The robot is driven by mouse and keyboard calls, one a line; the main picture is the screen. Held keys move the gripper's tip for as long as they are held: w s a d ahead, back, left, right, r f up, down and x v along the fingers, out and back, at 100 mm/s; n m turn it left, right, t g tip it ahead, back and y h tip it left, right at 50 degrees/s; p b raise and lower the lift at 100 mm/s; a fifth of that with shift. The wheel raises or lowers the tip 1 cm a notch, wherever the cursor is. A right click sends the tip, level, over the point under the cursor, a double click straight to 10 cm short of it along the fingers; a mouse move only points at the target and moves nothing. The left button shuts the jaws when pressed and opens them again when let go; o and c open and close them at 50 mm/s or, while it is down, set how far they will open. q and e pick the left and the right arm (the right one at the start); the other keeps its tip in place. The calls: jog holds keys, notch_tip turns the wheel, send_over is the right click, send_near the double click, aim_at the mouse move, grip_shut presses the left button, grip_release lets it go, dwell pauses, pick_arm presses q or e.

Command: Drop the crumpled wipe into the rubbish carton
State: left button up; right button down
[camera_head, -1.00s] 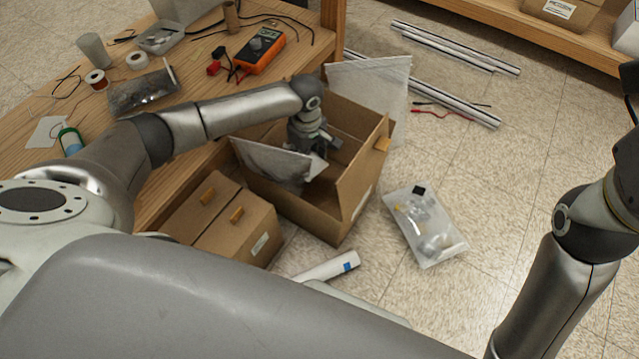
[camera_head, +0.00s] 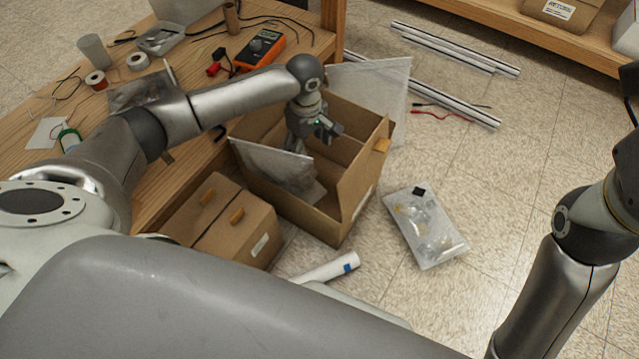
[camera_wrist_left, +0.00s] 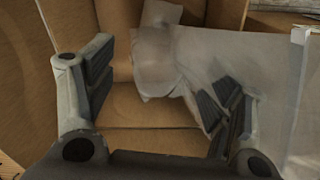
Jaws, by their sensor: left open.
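The open rubbish carton (camera_head: 352,196) stands on the floor beside the bench. My left gripper (camera_head: 303,150) hangs down over its opening. In the left wrist view my left gripper (camera_wrist_left: 157,105) shows its two fingers spread apart, with nothing held between them. A pale, creased piece that looks like the crumpled wipe (camera_wrist_left: 160,60) lies beyond the fingers against the brown carton walls. It is apart from the left finger; its contact with the right finger is unclear. The wipe cannot be made out in the head view. My right gripper is out of view.
Pale sheet-like flaps (camera_head: 270,163) stand at the carton's near left and far right. A closed box (camera_head: 225,222), a white roll (camera_head: 328,268) and a clear bag of parts (camera_head: 425,225) lie around it. The bench (camera_head: 60,95) holds several tools.

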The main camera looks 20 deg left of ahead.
pick_arm(q)
notch_tip(320, 180, up, 7)
dwell(0.3)
dwell(0.4)
